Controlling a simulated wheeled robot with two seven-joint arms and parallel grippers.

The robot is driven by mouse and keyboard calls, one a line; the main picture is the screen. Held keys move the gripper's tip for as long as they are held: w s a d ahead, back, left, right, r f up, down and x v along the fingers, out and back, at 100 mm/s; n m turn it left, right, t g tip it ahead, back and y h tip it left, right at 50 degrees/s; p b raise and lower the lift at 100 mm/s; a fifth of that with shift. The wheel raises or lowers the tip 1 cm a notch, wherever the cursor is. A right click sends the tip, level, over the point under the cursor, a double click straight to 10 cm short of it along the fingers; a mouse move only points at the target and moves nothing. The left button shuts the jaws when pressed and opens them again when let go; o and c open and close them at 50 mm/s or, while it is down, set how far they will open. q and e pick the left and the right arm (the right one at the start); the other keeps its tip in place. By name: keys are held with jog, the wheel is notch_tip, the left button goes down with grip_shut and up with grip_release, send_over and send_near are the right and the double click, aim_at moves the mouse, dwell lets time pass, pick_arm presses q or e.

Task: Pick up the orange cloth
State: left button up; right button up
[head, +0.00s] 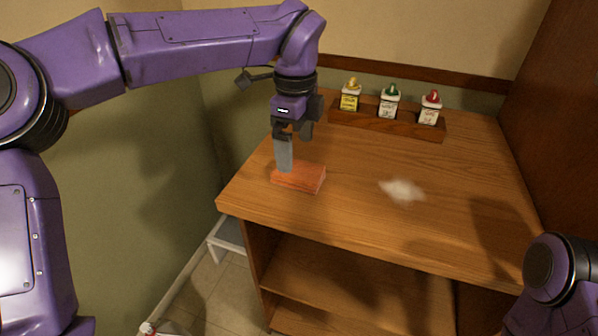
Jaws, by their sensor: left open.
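The orange cloth (306,179) lies folded in a flat rectangle on the wooden counter, near its left front edge. My left gripper (284,168) points straight down over the left part of the cloth. Its fingers are open, with the tips at or just above the cloth; I cannot tell whether they touch it. The fingers hide a little of the cloth's back left side. My right arm shows only in part at the lower right corner, and its gripper is out of view.
A wooden rack (385,122) at the back of the counter holds a yellow-topped bottle (350,97), a green-topped bottle (389,103) and a red-topped bottle (430,108). A white powdery patch (402,190) lies right of the cloth. A wooden panel (560,120) bounds the right side.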

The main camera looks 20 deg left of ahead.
aim_at(296, 169)
pick_arm(q)
notch_tip(296, 169, down, 6)
jog(key=shift+w+r, duration=0.1)
jog(key=c, duration=1.1)
notch_tip(296, 169, up, 10)
jog(key=shift+r+p, duration=0.1)
jog(key=shift+p, duration=0.25)
jog(key=shift+o, duration=0.3)
